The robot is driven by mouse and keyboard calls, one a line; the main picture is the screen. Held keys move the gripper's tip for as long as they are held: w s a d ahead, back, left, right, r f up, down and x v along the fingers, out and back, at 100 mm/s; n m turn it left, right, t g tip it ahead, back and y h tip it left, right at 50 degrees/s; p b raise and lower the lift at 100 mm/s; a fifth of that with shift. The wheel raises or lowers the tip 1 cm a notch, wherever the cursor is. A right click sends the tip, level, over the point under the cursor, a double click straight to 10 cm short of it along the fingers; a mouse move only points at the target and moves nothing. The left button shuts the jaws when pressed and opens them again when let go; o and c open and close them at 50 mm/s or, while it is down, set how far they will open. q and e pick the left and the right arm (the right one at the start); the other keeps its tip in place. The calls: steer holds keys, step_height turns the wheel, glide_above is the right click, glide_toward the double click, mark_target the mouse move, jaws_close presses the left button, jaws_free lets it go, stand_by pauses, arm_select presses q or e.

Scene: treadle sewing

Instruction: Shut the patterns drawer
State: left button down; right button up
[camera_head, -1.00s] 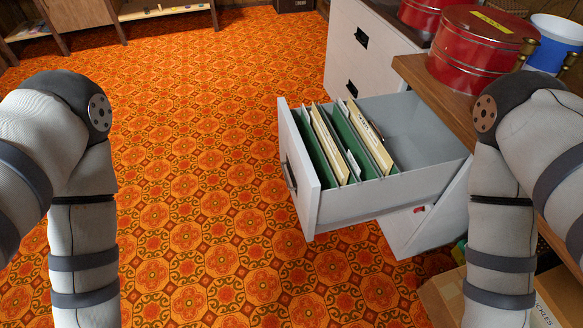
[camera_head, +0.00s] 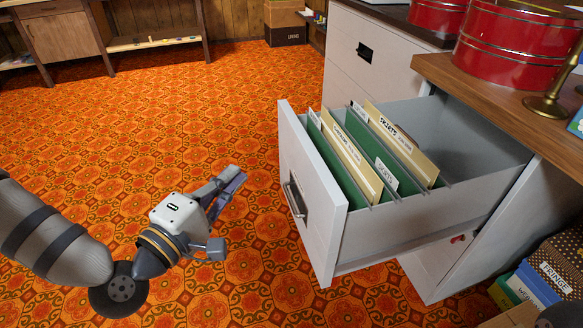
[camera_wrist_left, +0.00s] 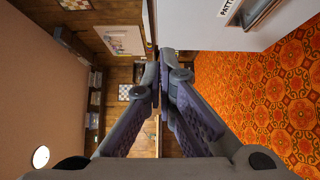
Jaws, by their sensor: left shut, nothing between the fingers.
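The patterns drawer (camera_head: 315,205) is pulled well out of a light grey cabinet. Its front has a metal handle (camera_head: 294,197), and green and cream file folders (camera_head: 350,158) stand inside. My left gripper (camera_head: 232,178) is shut and empty, apart from the drawer, to the left of its front. In the left wrist view the closed fingertips (camera_wrist_left: 160,78) point forward, and the drawer front (camera_wrist_left: 190,20) with a partly cut-off "PATT" label shows at the top right. My right gripper is not in view.
A wooden top (camera_head: 490,88) beside the drawer carries red tins (camera_head: 515,50) and a brass stand (camera_head: 553,100). Boxes (camera_head: 556,262) sit at the lower right. Another closed drawer front (camera_head: 362,60) is behind. The orange patterned floor (camera_head: 180,120) to the left is clear.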

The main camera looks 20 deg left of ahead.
arm_select(q)
glide_toward(293, 131)
steer(key=w+a, duration=0.1)
steer(key=a, duration=0.2)
steer(key=w+d, duration=0.1)
steer(key=d, duration=0.1)
steer(key=w+d+b, duration=0.1)
steer(key=w+d, duration=0.1)
steer(key=shift+w+r, duration=0.15)
steer(key=shift+w, duration=0.05)
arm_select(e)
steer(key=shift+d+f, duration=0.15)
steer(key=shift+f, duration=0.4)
